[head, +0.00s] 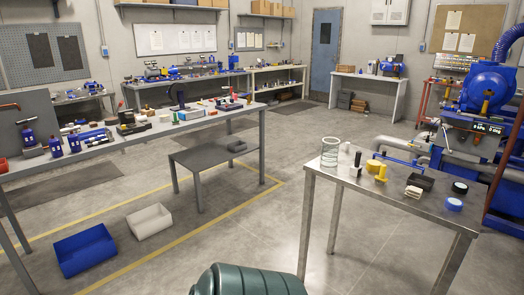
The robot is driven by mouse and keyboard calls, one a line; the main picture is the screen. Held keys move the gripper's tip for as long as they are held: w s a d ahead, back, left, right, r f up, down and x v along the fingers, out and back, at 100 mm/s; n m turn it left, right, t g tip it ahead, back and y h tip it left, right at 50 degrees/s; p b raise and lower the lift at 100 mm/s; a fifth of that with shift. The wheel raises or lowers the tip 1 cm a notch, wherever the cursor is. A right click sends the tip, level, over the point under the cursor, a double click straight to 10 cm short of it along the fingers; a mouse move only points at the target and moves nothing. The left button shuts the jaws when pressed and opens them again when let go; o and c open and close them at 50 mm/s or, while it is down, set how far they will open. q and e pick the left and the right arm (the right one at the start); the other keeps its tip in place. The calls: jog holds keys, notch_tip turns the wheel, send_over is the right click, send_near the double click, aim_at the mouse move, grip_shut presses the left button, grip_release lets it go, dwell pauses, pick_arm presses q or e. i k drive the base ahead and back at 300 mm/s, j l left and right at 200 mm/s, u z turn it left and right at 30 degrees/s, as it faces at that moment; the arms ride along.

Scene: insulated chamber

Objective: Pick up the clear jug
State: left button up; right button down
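A clear, see-through vessel (330,152) with rings around it, which looks like the clear jug, stands upright at the far left corner of the metal table (415,212) on the right. Its handle or spout is too small to make out. Nothing touches it from above. Neither of my grippers shows in the head view.
Right of the vessel are a black-and-white item (356,165), yellow items (381,172), a black tray (420,181) and a blue-topped roll (454,204). A dark green ribbed drum (250,281) stands at the bottom. A blue bin (86,252) is on the floor.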

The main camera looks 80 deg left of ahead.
aim_at(329, 154)
jog(key=u, duration=2.15)
jog(key=i+l+u, duration=0.15)
jog(key=i+l, duration=0.45)
jog(key=i, duration=0.15)
